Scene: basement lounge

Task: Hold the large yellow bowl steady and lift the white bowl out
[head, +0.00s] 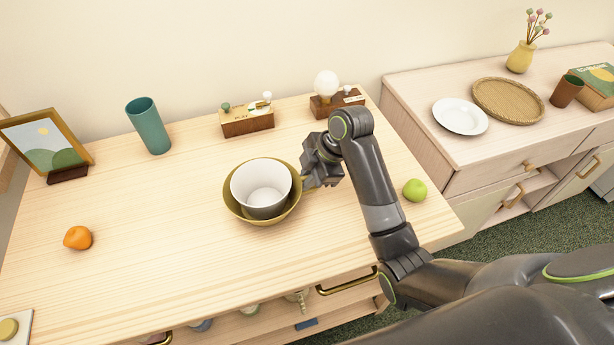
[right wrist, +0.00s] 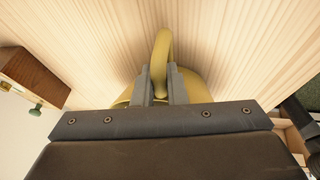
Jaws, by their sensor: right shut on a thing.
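The large yellow bowl (head: 284,212) stands upright on the light wooden tabletop. The white bowl (head: 256,174) sits nested inside it, its rim above the yellow rim, and looks empty. My right gripper (head: 305,182) is at the right side of the yellow bowl. In the right wrist view its two fingers (right wrist: 160,86) are shut on a curved yellow part of the yellow bowl (right wrist: 192,88), a rim or handle. The white bowl does not show in that view. My left gripper is not in view.
A green apple (head: 414,190) lies right of my right arm, an orange (head: 78,238) far left. A teal cup (head: 148,126), a picture frame (head: 50,143) and two wooden blocks with small items (head: 247,125) (head: 336,104) line the back.

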